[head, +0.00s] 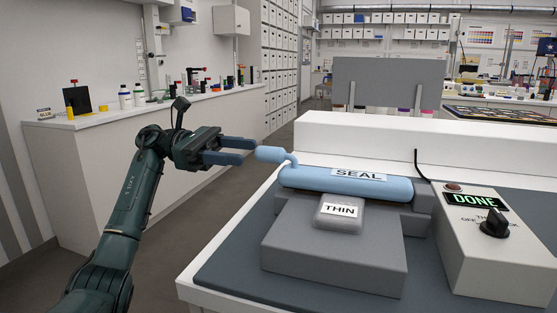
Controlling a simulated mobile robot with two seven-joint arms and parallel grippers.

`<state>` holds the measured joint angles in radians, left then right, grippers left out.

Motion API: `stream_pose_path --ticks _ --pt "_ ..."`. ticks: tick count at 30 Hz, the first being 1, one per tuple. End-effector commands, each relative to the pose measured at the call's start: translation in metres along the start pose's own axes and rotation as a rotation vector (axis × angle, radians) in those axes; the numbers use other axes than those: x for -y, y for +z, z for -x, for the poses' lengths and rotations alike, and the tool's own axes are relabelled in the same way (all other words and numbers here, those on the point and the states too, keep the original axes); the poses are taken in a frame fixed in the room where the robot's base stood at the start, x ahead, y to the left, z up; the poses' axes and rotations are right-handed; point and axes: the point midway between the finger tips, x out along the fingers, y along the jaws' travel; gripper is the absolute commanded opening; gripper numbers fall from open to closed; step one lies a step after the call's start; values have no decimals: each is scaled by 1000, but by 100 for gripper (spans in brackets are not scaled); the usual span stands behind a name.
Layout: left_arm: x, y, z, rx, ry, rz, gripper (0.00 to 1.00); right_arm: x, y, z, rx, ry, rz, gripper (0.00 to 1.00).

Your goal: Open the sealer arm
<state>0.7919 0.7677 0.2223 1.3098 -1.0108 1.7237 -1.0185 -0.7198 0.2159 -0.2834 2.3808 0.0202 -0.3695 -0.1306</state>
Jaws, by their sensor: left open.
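The sealer arm (345,183) is a light blue bar labelled SEAL. It lies down across the grey sealer base (335,251), with a light blue handle (272,154) sticking out at its left end. A small grey block labelled THIN (340,211) sits in front of the bar. The control box (492,240) at the right has a green DONE display and a black knob. My left gripper (249,151) is open and empty, its blue fingers pointing right, close to the handle's left tip. I cannot tell whether they touch. My right gripper is not in view.
The sealer stands on a dark mat (219,276) on a white table. A white raised ledge (395,144) runs behind it, with a grey panel (388,85) beyond. A white counter (150,114) with bottles is at the left, across open floor.

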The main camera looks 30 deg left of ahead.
Motion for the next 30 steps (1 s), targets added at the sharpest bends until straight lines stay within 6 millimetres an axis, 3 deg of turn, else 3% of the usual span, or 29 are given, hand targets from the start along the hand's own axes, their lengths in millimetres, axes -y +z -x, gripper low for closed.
stream_pose_path --ticks 6,12,25,30 --pt "1 0 -48 2 -4 -1 49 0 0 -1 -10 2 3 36" --pt "0 0 -75 1 -2 0 49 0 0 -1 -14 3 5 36" --pt "0 0 -85 0 0 0 49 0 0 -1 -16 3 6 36" --pt "0 0 -85 0 0 0 35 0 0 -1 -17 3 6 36"
